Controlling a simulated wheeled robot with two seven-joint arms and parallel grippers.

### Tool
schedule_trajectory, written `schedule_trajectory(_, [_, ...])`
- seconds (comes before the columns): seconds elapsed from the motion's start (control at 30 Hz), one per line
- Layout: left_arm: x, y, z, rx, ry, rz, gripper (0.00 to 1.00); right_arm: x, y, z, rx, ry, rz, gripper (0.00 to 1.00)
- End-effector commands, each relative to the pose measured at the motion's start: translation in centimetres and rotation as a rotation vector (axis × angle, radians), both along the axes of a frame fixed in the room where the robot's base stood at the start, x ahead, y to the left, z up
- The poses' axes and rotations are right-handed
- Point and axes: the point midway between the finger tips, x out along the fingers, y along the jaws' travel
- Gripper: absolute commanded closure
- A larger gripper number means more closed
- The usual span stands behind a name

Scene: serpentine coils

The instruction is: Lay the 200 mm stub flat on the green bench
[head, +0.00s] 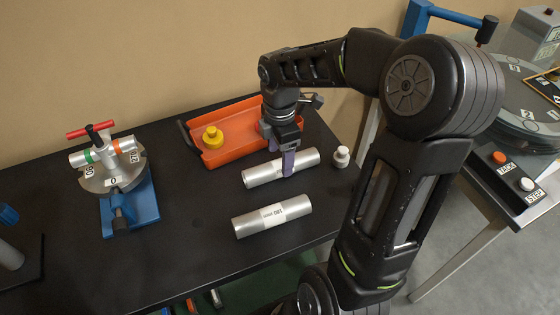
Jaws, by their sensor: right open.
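Two silver tubes lie flat on a black bench top (170,270). The nearer tube (245,227) has a white label whose print is too small to read surely. The farther tube (255,177) lies behind it, in front of an orange tray. My right gripper (287,165) points down at the farther tube, open, with a purple finger in front of the tube's middle. Its other finger is hidden. Which tube is the 200 mm stub I cannot tell. No green bench top shows clearly. My left gripper is out of view.
The orange tray (234,153) holds a yellow knobbed piece (212,138). A grey-white knobbed piece (341,157) stands right of the tubes. A blue-based vise fixture (130,205) with a red handle stands left. A station with TACK and STEP buttons (512,172) is at right.

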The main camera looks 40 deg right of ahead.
Motion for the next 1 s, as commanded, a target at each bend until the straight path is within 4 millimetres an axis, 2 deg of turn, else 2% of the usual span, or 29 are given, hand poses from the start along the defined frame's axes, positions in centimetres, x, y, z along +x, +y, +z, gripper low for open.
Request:
schedule_trajectory(0.1, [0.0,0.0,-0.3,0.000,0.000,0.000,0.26,0.1,0.0,2.2,-0.002,-0.006,0.002,0.32])
schedule_trajectory(0.3, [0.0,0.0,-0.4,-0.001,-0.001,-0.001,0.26,0.1,0.0,4.4,-0.001,-0.002,0.001,0.32])
schedule_trajectory(1.0, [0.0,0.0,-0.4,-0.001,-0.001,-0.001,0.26,0.0,0.0,4.7,0.000,-0.001,0.001,0.32])
